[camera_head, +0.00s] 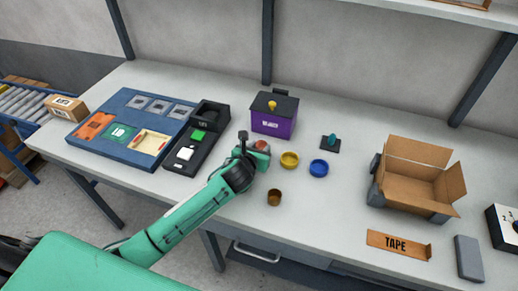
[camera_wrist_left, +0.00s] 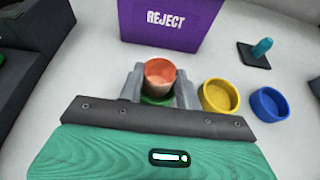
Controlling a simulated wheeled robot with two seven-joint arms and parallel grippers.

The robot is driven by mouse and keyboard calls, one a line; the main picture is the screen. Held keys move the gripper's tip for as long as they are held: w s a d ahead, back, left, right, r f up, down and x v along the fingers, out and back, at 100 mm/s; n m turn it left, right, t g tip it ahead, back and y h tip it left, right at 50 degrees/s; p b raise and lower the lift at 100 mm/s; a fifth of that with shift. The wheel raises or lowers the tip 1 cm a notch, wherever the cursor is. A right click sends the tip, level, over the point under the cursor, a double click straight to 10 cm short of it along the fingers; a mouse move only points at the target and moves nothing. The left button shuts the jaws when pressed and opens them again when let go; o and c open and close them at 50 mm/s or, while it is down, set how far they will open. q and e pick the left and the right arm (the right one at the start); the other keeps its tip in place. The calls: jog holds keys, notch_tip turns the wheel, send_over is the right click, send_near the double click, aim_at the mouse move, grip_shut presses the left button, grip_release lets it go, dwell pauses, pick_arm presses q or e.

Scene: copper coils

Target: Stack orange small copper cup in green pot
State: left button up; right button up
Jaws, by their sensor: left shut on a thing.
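My left gripper (camera_head: 259,150) is shut on the orange small copper cup (camera_head: 261,144). In the left wrist view the cup (camera_wrist_left: 159,71) is upright between the two grey fingers (camera_wrist_left: 158,86). The green pot (camera_wrist_left: 152,100) shows as a green rim directly below the cup, between the fingers. The cup and my gripper hide most of the pot. I cannot tell whether the cup's base is inside the pot or just above it. My right gripper is not in view.
A yellow pot (camera_head: 289,160) and a blue pot (camera_head: 319,168) stand just right of my left gripper. A brown cup (camera_head: 274,198) stands in front. The purple reject bin (camera_head: 272,125) is behind. An open cardboard box (camera_head: 407,183) is at right; a blue tray (camera_head: 80,133) is at left.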

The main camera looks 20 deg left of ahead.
pick_arm(q)
jog(key=shift+f, duration=0.25)
jog(key=shift+f, duration=0.15)
jog(key=shift+f, duration=0.1)
jog(key=o, duration=1)
jog(key=shift+f, duration=0.1)
jog(key=shift+r, duration=0.35)
jog(key=v, duration=1.2)
jog(key=shift+b, duration=0.4)
